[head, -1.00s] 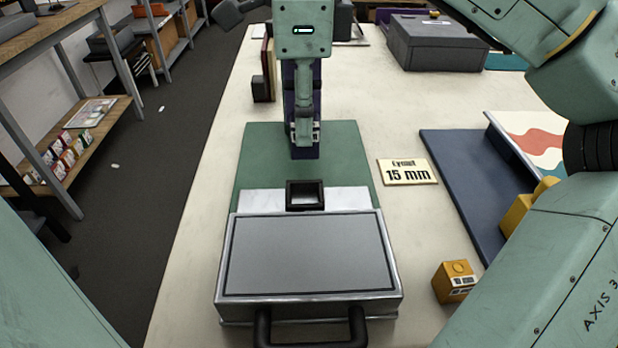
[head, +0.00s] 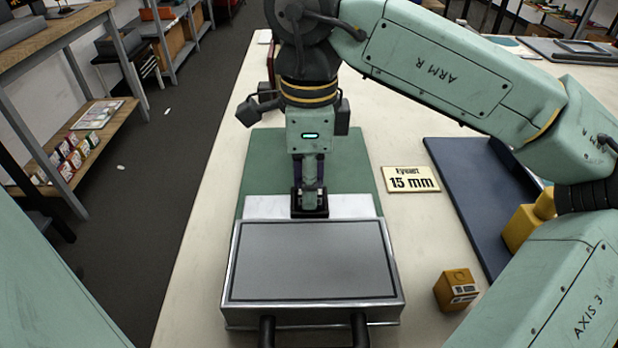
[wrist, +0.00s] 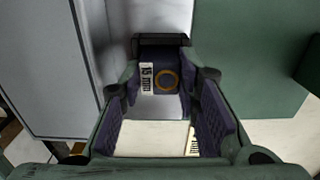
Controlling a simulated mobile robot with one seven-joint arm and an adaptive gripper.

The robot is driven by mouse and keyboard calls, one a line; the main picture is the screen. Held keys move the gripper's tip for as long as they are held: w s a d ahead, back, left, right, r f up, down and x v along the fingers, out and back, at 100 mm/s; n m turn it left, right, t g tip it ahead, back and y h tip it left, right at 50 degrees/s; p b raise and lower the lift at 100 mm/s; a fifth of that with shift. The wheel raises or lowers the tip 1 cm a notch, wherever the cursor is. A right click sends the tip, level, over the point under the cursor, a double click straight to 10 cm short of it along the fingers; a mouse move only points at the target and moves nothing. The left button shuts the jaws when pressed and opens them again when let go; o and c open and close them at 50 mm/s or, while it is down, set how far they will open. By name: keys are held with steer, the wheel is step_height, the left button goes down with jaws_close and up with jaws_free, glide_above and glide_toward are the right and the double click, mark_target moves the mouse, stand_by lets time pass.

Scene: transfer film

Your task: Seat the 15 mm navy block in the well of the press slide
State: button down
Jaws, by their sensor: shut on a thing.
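My gripper (head: 311,192) points straight down over the dark-rimmed well (head: 310,213) of the silver press slide (head: 352,206). It is shut on the navy block (wrist: 158,88), which shows between the padded fingers in the wrist view with a white 15 mm label and an orange ring. The well's dark rim (wrist: 160,40) shows just beyond the block in the wrist view. In the head view the fingers hide most of the block and the well opening. I cannot tell whether the block is above the well or inside it.
The grey-topped silver press (head: 310,260) lies in front of the slide, on a green mat (head: 262,165). A 15 mm card (head: 411,180) lies to the right, beside a dark blue tray (head: 470,190).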

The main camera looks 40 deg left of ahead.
steer(key=shift+f, duration=0.2)
steer(key=c, duration=1.2)
jaws_free()
steer(key=shift+r, duration=0.1)
step_height(320, 180, up, 12)
steer(key=shift+r+b, duration=0.15)
steer(key=shift+b, duration=0.25)
